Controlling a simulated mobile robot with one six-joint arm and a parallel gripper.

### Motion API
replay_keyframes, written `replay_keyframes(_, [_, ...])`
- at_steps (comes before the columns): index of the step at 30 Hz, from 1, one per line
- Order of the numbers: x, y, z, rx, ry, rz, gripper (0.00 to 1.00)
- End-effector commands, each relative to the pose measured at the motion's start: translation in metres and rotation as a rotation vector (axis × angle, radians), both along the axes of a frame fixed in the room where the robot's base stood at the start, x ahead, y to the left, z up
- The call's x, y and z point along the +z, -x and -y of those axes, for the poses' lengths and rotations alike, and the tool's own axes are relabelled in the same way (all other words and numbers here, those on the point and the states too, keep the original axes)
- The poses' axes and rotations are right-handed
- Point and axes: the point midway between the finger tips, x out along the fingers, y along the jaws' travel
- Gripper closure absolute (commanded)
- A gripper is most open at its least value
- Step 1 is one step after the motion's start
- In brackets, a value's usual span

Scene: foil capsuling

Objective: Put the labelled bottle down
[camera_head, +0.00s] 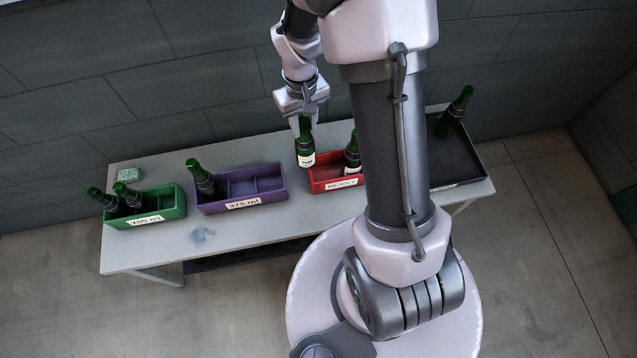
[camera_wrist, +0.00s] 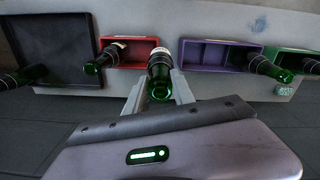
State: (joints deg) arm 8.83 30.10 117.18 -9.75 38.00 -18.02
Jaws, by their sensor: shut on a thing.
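My gripper (camera_head: 302,112) is shut on the neck of a green bottle (camera_head: 306,158) with a white label. The bottle hangs roughly upright at the left end of the red crate (camera_head: 323,187); I cannot tell whether its base touches anything. In the wrist view, my gripper's fingers (camera_wrist: 160,92) flank the held bottle (camera_wrist: 159,68), which shows neck end towards me. There the red crate (camera_wrist: 105,43) is left of the bottle and the purple crate (camera_wrist: 188,52) right. Another labelled bottle (camera_head: 352,158) stands in the red crate's right part.
The purple crate, marked 375 ml, holds one bottle (camera_head: 200,178) at its left. The green crate (camera_head: 172,208), marked 200 ml, holds two. A black tray (camera_head: 470,165) at right holds a bottle (camera_head: 455,112). A green speckled block (camera_head: 130,174) lies behind. The table front (camera_head: 250,232) is mostly clear.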

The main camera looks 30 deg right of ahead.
Motion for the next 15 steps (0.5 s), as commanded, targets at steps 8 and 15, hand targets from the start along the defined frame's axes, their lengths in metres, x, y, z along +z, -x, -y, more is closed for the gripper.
replay_keyframes(8, [-0.045,0.003,0.054,-0.009,0.0,0.001,1.0])
replay_keyframes(15, [-0.09,0.005,0.062,-0.008,0.0,-0.001,1.0])
